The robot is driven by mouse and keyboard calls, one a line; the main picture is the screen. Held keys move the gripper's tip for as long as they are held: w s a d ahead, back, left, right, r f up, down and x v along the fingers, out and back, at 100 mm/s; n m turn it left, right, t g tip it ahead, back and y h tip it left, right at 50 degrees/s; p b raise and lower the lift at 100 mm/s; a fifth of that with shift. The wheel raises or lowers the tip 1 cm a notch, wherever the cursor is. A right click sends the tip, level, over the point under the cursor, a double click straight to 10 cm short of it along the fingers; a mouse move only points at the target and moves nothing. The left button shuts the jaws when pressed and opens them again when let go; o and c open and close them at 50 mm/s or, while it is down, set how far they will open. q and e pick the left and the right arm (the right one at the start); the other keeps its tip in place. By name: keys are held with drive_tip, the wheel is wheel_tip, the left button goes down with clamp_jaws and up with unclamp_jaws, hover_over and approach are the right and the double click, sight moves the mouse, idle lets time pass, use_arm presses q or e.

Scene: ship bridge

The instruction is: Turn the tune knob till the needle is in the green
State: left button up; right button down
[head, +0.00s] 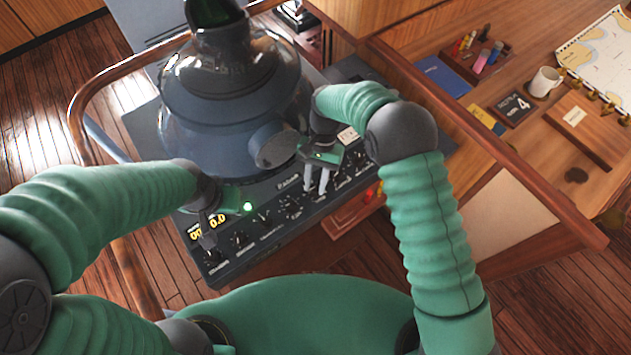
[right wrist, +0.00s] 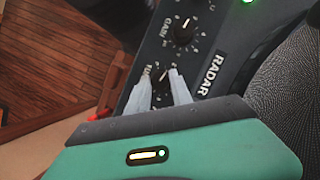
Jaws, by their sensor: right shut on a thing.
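The radar console (head: 264,228) carries a row of black knobs on its sloped front panel. My right gripper (head: 317,190) reaches down to this panel. In the right wrist view its two pale fingers (right wrist: 161,84) are shut on the tune knob (right wrist: 163,79), beside a partly covered label. The knob is mostly hidden between the fingers. My left gripper (head: 208,236) hangs by the left end of the panel, near the yellow digits; its fingers are too dark and small to read. I cannot make out a needle or a green band in either view.
The gain knob (right wrist: 185,32) stands close to the right fingers. A big domed radar hood (head: 232,95) rises behind the panel. A wooden rail (head: 480,125) separates the console from a chart table with a white mug (head: 545,82).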

drive_tip(key=shift+w+r, duration=0.15)
drive_tip(key=c, duration=1.2)
unclamp_jaws()
drive_tip(key=shift+o, duration=0.2)
drive_tip(key=shift+a, duration=0.1)
drive_tip(key=b+v, duration=0.3)
drive_tip(key=v, duration=1.3)
drive_tip(key=shift+r, duration=0.3)
drive_tip(key=shift+f, duration=0.1)
